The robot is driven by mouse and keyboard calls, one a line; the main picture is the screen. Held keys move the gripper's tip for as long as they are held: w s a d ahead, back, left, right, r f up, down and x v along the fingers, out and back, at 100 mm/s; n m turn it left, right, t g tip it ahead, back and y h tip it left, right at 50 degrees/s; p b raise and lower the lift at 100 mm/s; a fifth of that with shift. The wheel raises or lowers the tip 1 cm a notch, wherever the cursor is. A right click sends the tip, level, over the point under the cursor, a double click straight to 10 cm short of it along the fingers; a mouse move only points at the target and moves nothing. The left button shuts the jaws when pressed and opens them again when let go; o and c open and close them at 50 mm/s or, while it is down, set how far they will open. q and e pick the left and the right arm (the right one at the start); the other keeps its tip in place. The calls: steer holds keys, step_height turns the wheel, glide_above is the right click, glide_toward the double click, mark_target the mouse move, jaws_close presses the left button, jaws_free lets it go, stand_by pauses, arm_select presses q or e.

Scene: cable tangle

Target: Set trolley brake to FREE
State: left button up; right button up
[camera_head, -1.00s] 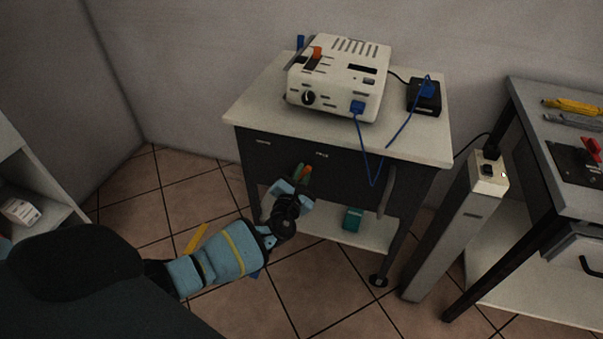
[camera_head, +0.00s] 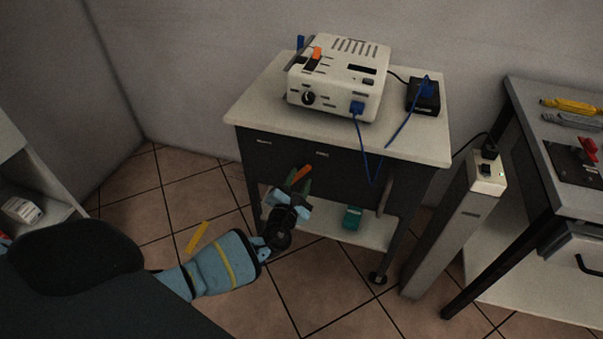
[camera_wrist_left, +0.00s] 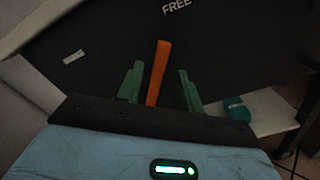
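The trolley (camera_head: 240,118) has a dark front panel with an orange brake lever (camera_head: 301,175) on it. The lever also shows in the left wrist view (camera_wrist_left: 158,72), nearly upright there. The FREE label (camera_wrist_left: 177,7) is at the top of the wrist view, above and right of the lever. A second small label (camera_wrist_left: 73,57) lies to its left. My left gripper (camera_wrist_left: 160,70) is open, its green fingers on either side of the lever with a visible gap on each side. In the head view the gripper (camera_head: 297,182) is in front of the panel. My right gripper is not in view.
A white device (camera_head: 338,78) and a black box (camera_head: 423,96) stand on the trolley top, with a blue cable (camera_head: 366,150) hanging over the front. A teal box (camera_head: 352,218) sits on the lower shelf. A socket post (camera_head: 455,225) and workbench (camera_head: 560,180) stand at right.

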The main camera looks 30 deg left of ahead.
arm_select(q)
steer(key=shift+p+v, duration=0.35)
steer(key=shift+v, duration=1.85)
